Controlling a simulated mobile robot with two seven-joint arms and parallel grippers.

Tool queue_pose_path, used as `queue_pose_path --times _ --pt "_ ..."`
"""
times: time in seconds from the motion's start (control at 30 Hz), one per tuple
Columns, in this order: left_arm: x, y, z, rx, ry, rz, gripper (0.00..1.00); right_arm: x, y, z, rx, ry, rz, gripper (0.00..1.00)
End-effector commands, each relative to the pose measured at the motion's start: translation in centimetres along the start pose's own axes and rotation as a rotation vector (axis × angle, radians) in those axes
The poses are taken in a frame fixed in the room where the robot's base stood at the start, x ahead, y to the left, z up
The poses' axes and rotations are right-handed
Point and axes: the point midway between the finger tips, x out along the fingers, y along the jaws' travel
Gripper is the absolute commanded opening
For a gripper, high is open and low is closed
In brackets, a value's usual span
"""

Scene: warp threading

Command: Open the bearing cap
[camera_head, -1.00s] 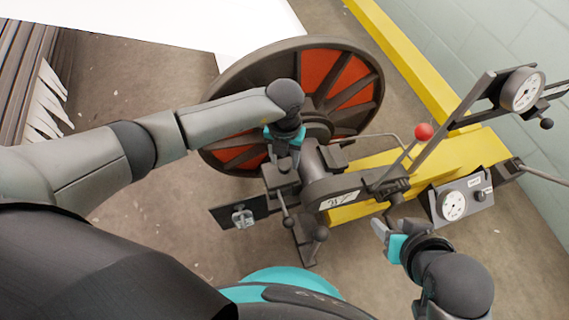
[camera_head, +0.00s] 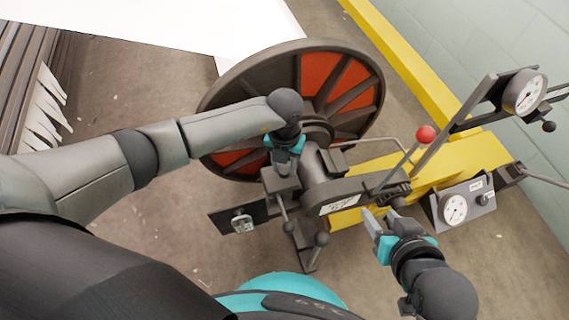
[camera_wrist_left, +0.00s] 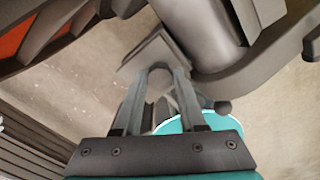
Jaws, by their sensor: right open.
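The dark grey bearing housing with its cap (camera_head: 283,180) sits beside the hub of the large wheel in the head view. My left gripper (camera_head: 284,160) points down at the cap. In the left wrist view, its two fingers (camera_wrist_left: 160,75) reach the edge of a dark block, the cap (camera_wrist_left: 153,52); I cannot tell whether they grip it. My right gripper (camera_head: 372,223) is open and empty, in front of the labelled dark arm (camera_head: 340,198) and below the red-knobbed lever (camera_head: 425,134).
The large wheel (camera_head: 345,75) with orange panels stands behind the housing. A yellow beam (camera_head: 475,152) carries a gauge box (camera_head: 463,203) and an upper dial (camera_head: 524,93).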

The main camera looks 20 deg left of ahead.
Motion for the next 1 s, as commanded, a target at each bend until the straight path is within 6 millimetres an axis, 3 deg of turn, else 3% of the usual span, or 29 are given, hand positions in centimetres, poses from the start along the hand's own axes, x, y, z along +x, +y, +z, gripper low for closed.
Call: queue_pose_path --times 0.27,1.0 --pt "0.00 0.00 -0.01 0.000 0.000 0.000 0.00 0.01 0.02 0.00 0.000 -0.001 0.001 0.50" --pt "-0.01 0.02 0.00 0.000 0.000 0.000 0.00 0.02 0.04 -0.01 0.000 0.000 0.001 0.50"
